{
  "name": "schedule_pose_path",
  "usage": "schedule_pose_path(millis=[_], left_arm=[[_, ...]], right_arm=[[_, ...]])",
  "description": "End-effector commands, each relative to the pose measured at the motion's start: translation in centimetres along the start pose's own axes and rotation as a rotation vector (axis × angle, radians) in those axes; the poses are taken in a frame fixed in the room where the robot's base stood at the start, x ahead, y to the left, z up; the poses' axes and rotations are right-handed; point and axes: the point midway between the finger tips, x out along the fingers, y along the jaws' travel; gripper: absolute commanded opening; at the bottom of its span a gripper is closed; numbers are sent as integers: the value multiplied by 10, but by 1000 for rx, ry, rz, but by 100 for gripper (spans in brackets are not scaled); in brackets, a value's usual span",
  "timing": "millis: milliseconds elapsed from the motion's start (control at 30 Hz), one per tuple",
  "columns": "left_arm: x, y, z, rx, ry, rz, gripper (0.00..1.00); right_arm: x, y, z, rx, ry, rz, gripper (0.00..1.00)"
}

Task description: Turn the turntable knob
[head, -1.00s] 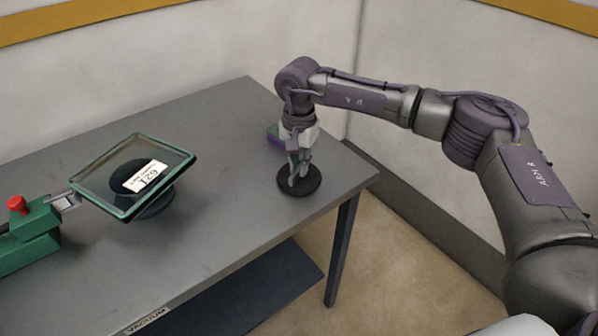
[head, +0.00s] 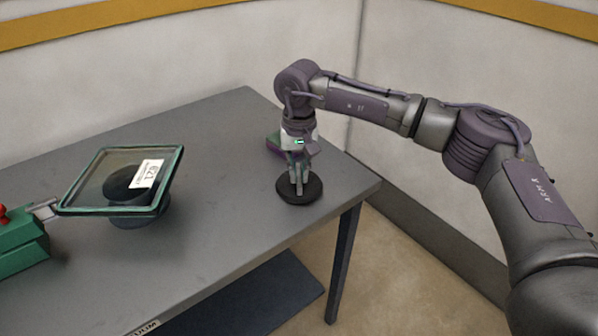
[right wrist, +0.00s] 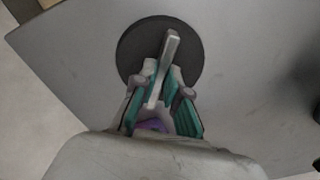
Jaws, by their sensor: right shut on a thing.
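The turntable knob (head: 286,193) is a dark round disc lying on the grey table near its right end. The right wrist view shows its disc (right wrist: 137,47) with a light grey bar handle (right wrist: 172,42) across it. My right gripper (head: 299,181) points straight down over it, with its fingers shut on the bar. In the right wrist view the gripper (right wrist: 162,78) has a finger on each side of the bar. The turntable is likely the green-rimmed square glass frame (head: 168,193) on a dark round base, with a white 621 label (head: 150,173). My left gripper is out of view.
The grey table (head: 225,150) has clear room between the glass frame and the knob. A green device (head: 18,240) with a red button stands at the left edge. Walls stand behind.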

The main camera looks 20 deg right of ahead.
Motion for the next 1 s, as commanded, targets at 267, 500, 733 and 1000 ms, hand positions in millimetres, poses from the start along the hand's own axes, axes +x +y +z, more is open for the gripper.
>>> schedule_pose_path(millis=[267,500,733,1000], left_arm=[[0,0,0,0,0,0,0],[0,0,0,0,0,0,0],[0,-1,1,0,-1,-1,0],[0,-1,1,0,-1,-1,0]], right_arm=[[-2,0,-1,1,5,-2,0],[-2,0,-1,1,3,-2,38],[-1,0,0,1,2,-1,38],[-28,0,-1,1,5,-2,38]])
